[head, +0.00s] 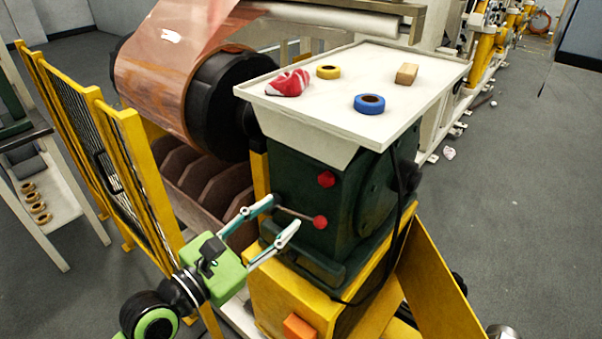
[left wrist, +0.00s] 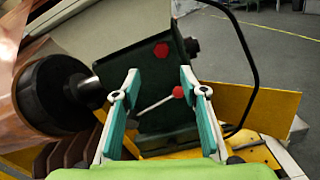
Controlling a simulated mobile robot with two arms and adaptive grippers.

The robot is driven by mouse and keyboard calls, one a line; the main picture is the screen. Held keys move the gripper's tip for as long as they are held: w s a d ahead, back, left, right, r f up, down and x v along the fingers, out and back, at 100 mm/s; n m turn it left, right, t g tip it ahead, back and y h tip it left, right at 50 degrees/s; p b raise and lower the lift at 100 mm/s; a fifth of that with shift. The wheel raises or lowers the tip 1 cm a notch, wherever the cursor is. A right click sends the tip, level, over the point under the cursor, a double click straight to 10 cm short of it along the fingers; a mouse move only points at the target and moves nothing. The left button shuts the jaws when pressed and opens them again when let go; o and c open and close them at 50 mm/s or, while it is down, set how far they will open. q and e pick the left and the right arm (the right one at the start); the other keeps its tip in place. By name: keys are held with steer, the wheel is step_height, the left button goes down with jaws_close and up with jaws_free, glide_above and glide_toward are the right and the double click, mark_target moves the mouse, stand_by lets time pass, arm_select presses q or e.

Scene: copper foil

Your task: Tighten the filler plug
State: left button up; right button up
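A dark green gearbox (head: 292,190) stands on a yellow base. A red hexagonal plug (head: 326,179), the likely filler plug, sits high on its face; it also shows in the left wrist view (left wrist: 161,50). Below it, a thin metal rod ends in a round red knob (head: 320,222), also in the left wrist view (left wrist: 178,91). My left gripper (head: 284,213) is open and empty, its fingers pointing at the gearbox face. In the left wrist view, the fingers (left wrist: 160,76) stand apart, with the plug above and between their tips. Whether the plug is loose cannot be told. My right gripper is not in view.
A white tray (head: 330,107) on top of the gearbox holds a red-and-white cloth (head: 288,83), yellow tape (head: 328,72), blue tape (head: 369,104) and a wooden block (head: 406,74). A copper foil roll (head: 170,75) is behind. A yellow fence (head: 135,150) stands left. A black cable hangs right.

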mark_target(324, 180)
arm_select(q)
steer(key=p+x, duration=0.2)
steer(key=x, duration=1.1)
steer(key=shift+w+d, duration=0.1)
steer(key=shift+d, duration=0.15)
steer(key=shift+w+d, duration=0.1)
steer(key=c, duration=1.1)
